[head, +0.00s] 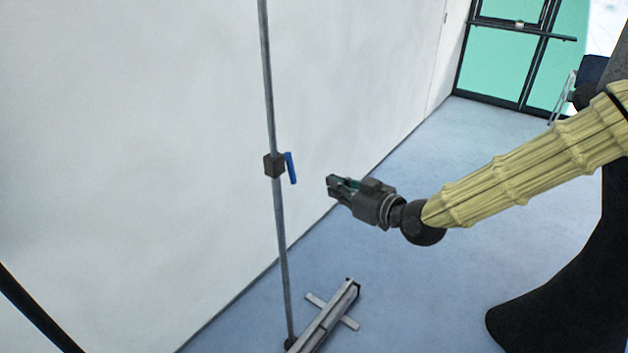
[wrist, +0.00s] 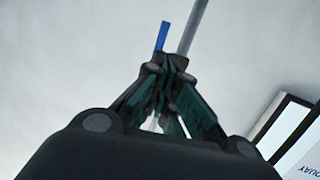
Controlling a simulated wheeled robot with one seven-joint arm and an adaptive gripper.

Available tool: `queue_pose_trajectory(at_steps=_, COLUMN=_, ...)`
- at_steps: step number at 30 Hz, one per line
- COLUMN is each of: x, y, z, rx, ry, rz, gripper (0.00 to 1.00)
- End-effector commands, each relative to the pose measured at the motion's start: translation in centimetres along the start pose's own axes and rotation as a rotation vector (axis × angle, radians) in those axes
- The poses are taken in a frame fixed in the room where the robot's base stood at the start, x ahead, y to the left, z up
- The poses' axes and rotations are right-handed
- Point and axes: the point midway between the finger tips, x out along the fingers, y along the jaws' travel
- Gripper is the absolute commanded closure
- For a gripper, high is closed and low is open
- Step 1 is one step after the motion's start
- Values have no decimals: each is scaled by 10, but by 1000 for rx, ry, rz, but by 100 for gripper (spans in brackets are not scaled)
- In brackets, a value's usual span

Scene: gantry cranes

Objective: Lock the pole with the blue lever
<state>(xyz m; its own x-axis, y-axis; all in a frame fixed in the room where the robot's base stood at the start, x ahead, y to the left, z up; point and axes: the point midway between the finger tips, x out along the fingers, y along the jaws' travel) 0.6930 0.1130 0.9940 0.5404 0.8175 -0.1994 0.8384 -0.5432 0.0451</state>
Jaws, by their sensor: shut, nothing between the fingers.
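The blue lever (head: 290,168) is on the right side of a dark clamp block (head: 274,165) on a thin grey upright pole (head: 268,85). In the head view the lever runs nearly vertical, slightly tilted. My gripper (head: 331,185) is shut and empty, to the right of the lever and slightly lower, with a gap between them in the picture. In the wrist view, the blue lever (wrist: 162,36) and the pole (wrist: 192,28) show beyond the fingertips (wrist: 169,58). The clamp block is hidden there behind my gripper.
A white wall (head: 150,120) stands behind the pole. A metal base beam (head: 325,318) with a crosspiece lies on the floor at the pole's foot. A dark bar (head: 35,310) crosses the lower left corner. Open blue floor (head: 420,290) lies to the right, with a glazed door (head: 500,65) at the back.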

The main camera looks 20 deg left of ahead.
Motion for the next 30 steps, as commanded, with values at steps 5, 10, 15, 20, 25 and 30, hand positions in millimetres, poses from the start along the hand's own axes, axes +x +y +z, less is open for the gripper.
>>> queue_pose_trajectory(at_steps=5, x=20, y=-1, z=1, rx=2, ry=-4, rz=-1, gripper=100)
queue_pose_trajectory(at_steps=10, x=48, y=-1, z=1, rx=3, ry=-4, rz=-1, gripper=100)
queue_pose_trajectory(at_steps=15, x=76, y=-1, z=2, rx=4, ry=-4, rz=-1, gripper=100)
queue_pose_trajectory(at_steps=20, x=102, y=-1, z=2, rx=5, ry=-4, rz=-1, gripper=100)
queue_pose_trajectory(at_steps=25, x=123, y=-1, z=2, rx=5, ry=-4, rz=0, gripper=100)
queue_pose_trajectory(at_steps=30, x=134, y=-1, z=2, rx=4, ry=-4, rz=0, gripper=100)
